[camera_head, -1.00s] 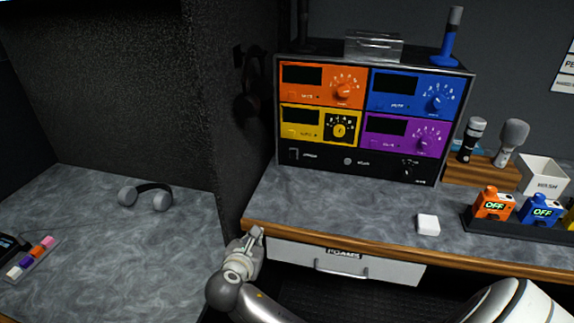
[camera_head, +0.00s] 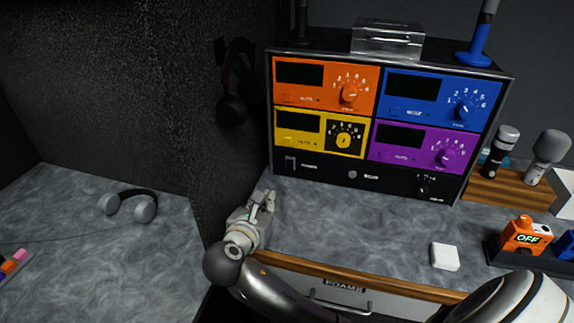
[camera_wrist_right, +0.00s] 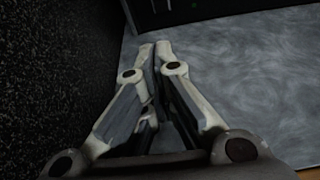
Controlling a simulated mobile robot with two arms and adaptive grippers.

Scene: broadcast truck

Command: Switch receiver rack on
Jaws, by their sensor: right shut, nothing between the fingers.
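The receiver rack (camera_head: 330,175) stands at the back of the grey desk. It has orange, blue, yellow and purple modules with dark displays and numbered dials. Its black bottom panel carries a power switch (camera_head: 290,163) at the left, a small round button or light in the middle and a knob at the right. My right gripper (camera_head: 267,196) is shut and empty, at the desk's left end, in front of and below the power switch, apart from the rack. In the right wrist view its fingers (camera_wrist_right: 155,47) are together, with the rack's dark lower edge (camera_wrist_right: 165,12) ahead. My left gripper is not in view.
A dark textured wall (camera_head: 185,110) stands close left of my right gripper. A white block (camera_head: 445,256) lies on the desk (camera_head: 350,225). Microphones in a wooden stand (camera_head: 500,188) and an orange OFF pack (camera_head: 525,236) are at the right. The desk before the rack is clear.

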